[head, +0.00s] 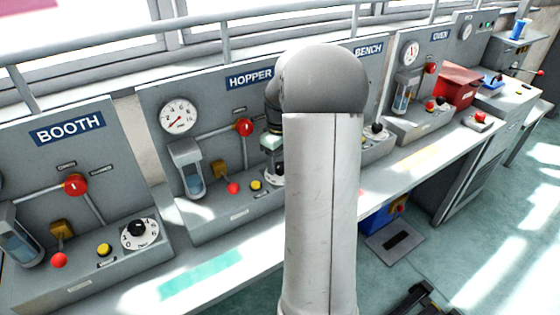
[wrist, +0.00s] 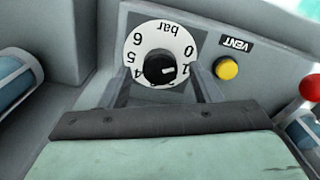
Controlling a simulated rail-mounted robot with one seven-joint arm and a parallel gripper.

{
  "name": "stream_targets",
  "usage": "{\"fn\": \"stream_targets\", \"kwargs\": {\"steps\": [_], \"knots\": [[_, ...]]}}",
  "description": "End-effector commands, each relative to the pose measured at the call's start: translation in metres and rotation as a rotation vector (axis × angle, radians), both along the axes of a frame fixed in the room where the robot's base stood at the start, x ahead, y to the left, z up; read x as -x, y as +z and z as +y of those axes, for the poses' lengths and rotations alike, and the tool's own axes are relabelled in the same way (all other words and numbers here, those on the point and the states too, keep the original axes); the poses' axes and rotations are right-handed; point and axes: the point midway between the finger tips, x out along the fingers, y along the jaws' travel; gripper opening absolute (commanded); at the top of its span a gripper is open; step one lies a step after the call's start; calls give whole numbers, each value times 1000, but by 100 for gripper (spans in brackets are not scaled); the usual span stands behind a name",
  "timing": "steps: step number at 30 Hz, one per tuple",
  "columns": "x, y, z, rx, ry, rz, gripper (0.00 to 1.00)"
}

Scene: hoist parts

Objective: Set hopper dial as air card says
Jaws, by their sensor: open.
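The hopper dial (wrist: 160,68) is a black knob on a white scale marked in bar. In the wrist view its white pointer line points right, close to the 1. The scale is seen upside down. My gripper (wrist: 157,82) is open, with one finger on each side of the knob; I cannot tell whether either touches it. In the head view my arm hides most of the dial under the HOPPER sign (head: 250,79). I cannot make out an air card in either view.
A yellow VENT button (wrist: 228,68) and a red-knobbed lever (wrist: 310,87) sit right of the dial. The hopper gauge (head: 178,117) and red valve handle (head: 244,126) are on the panel above. The BOOTH panel (head: 68,127) stands to the left. A teal strip (head: 201,274) lies on the bench front.

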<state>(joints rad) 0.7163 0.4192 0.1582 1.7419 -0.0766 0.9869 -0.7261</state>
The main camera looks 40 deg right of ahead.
Motion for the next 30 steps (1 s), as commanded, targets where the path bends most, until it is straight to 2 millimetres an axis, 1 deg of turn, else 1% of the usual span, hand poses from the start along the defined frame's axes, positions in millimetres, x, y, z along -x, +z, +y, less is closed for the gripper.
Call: {"fn": "stream_targets", "kwargs": {"steps": [4,11,12,14,15,16,17,25,30], "knots": [[0,-7,0,0,0,0,57],[0,-8,0,1,0,0,57],[0,-8,0,1,0,0,52],[0,-8,0,1,0,0,35],[0,-7,0,1,0,0,24],[0,-7,0,1,0,0,16],[0,-7,0,1,0,0,13],[0,-7,0,1,-18,0,13],[0,-7,0,2,-86,0,13]]}}
